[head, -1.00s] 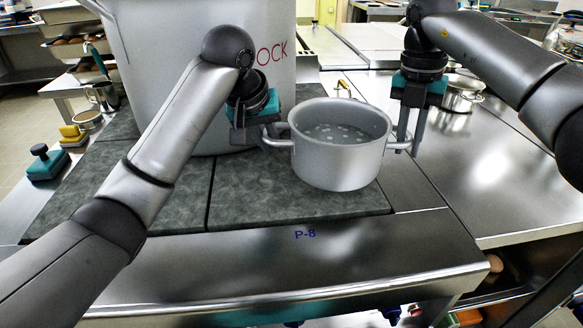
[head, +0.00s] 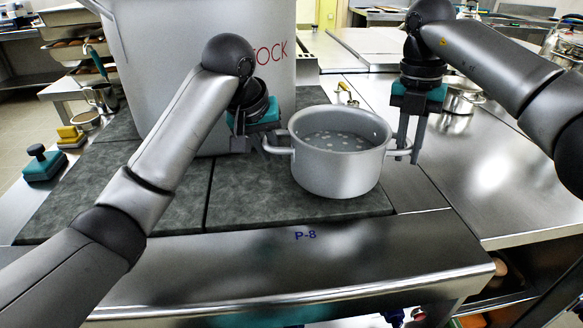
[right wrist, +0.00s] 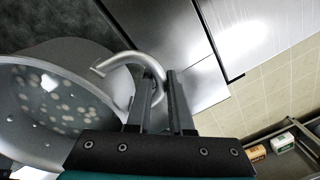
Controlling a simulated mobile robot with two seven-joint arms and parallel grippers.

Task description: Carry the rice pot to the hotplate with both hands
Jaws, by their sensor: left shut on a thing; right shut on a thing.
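The rice pot (head: 338,172) is a silver two-handled pot with pale grains in cloudy liquid. It is upright over the right front part of dark grey plates (head: 245,205); I cannot tell whether it touches them. No other surface is clearly a hotplate. My left gripper (head: 258,140) is shut on the pot's left handle, its fingers partly hidden. My right gripper (head: 409,150) points down, shut on the right handle. In the right wrist view, that handle (right wrist: 128,62) curves between the fingers (right wrist: 162,100), and the pot (right wrist: 50,105) is at left.
A large stockpot (head: 185,90) with red lettering stands directly behind and left of the rice pot. The counter's front edge (head: 300,270), marked P-8, is close in front. A steel worktop (head: 490,180) at right is mostly clear. A small pan (head: 462,98) stands behind my right gripper.

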